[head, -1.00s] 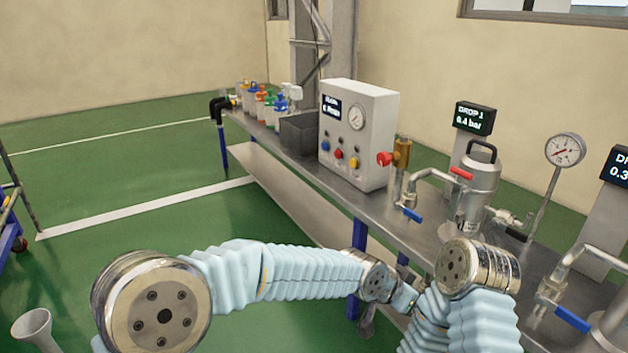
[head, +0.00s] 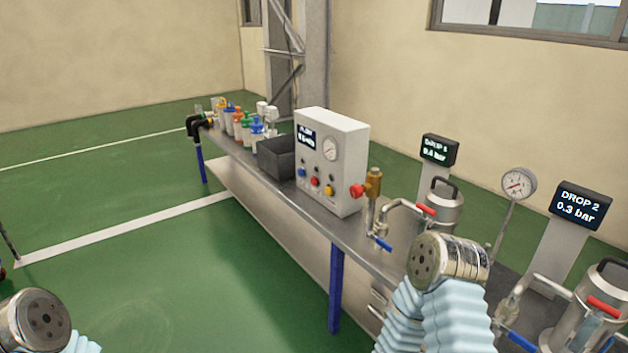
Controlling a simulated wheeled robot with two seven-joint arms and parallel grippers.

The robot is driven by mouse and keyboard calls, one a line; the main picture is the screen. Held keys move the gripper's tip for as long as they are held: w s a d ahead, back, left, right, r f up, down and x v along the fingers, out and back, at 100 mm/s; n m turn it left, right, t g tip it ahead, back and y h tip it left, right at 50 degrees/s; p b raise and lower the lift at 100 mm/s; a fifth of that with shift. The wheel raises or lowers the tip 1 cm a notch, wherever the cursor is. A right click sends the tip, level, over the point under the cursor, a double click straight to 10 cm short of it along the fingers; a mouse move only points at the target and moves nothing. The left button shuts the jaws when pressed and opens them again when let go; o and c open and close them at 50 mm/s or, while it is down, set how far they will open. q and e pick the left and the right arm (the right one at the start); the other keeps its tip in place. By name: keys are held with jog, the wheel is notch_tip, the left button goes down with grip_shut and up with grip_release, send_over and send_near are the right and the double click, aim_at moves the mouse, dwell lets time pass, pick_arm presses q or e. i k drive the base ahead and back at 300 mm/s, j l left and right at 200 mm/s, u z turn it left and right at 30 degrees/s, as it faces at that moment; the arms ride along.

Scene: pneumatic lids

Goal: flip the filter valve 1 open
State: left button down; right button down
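At the DROP 1 station, a valve with a blue lever (head: 383,244) sits low on the pipework left of the steel filter canister (head: 445,212). A red lever (head: 426,209) sits on the pipe by the canister. I cannot tell which lever is called filter valve 1. My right arm's metal joint and pale blue sleeve stand in front of this station and hide its lower right part. Only a joint of my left arm shows, in the bottom left corner. Neither gripper is in view.
A gauge (head: 518,184) and the DROP 2 display (head: 580,206) stand to the right. The green floor (head: 140,280) left of the bench is clear.

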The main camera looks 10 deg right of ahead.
aim_at(389, 249)
jog(key=l+z, duration=0.15)
jog(key=z, duration=1.1)
